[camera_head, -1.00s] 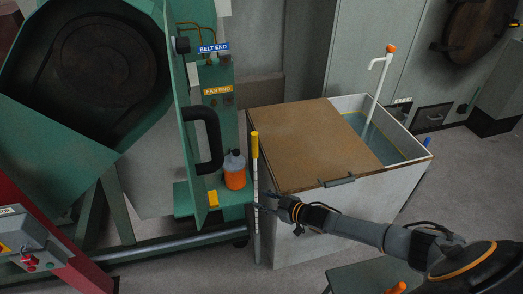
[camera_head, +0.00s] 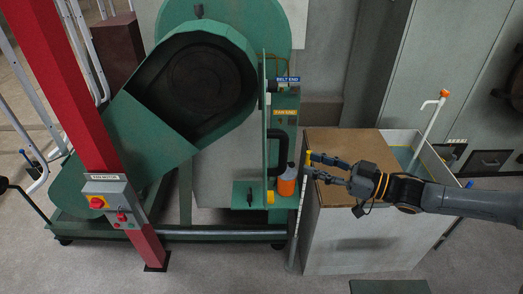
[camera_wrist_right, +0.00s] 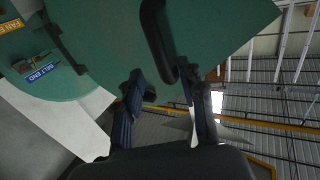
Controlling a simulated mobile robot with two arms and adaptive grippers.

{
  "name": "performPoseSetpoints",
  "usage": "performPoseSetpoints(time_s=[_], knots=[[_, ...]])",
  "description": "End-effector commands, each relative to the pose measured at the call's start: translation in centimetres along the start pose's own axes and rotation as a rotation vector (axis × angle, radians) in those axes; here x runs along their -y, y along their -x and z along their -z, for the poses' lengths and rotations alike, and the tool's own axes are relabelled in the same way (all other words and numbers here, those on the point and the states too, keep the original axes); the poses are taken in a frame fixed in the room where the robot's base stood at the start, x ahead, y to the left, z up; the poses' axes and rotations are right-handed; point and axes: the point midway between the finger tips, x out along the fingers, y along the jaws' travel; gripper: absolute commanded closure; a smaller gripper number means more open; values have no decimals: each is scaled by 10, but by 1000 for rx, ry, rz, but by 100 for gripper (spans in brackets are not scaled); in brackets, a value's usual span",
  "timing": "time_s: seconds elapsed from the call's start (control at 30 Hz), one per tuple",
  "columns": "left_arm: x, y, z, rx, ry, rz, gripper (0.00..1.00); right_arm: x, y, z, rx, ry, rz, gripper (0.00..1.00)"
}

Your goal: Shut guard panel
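The guard panel (camera_head: 265,125) is green and stands open, nearly edge-on in the head view, to the right of the machine's round opening (camera_head: 205,80). Its black bow handle (camera_head: 277,150) faces right. My right gripper (camera_head: 310,167) is to the right of the handle, with a gap between them in the head view. In the right wrist view, the green panel (camera_wrist_right: 105,50) fills the upper left. The black handle (camera_wrist_right: 158,42) runs down toward the space between my spread, empty fingers (camera_wrist_right: 164,95). My left gripper is not in view.
An orange bottle (camera_head: 287,182) stands on the green ledge beside the panel. A white-sided bin with a brown lid (camera_head: 345,140) is under my right arm. A red post (camera_head: 75,95) with a control box (camera_head: 112,202) stands at left. The front floor is largely clear.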

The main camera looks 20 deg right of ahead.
Motion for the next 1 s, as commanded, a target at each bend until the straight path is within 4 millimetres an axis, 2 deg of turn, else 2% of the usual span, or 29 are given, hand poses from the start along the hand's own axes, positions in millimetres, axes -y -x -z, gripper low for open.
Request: performPoseSetpoints(time_s=[0.27,0.73,0.93,1.0], knots=[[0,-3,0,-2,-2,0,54,0,-15,-1,-3,3,1,60],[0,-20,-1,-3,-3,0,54,0,-85,-2,-2,5,2,60],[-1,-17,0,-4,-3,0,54,-1,-81,-1,1,4,-1,100],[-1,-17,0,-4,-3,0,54,-1,-81,0,0,4,-1,100]])
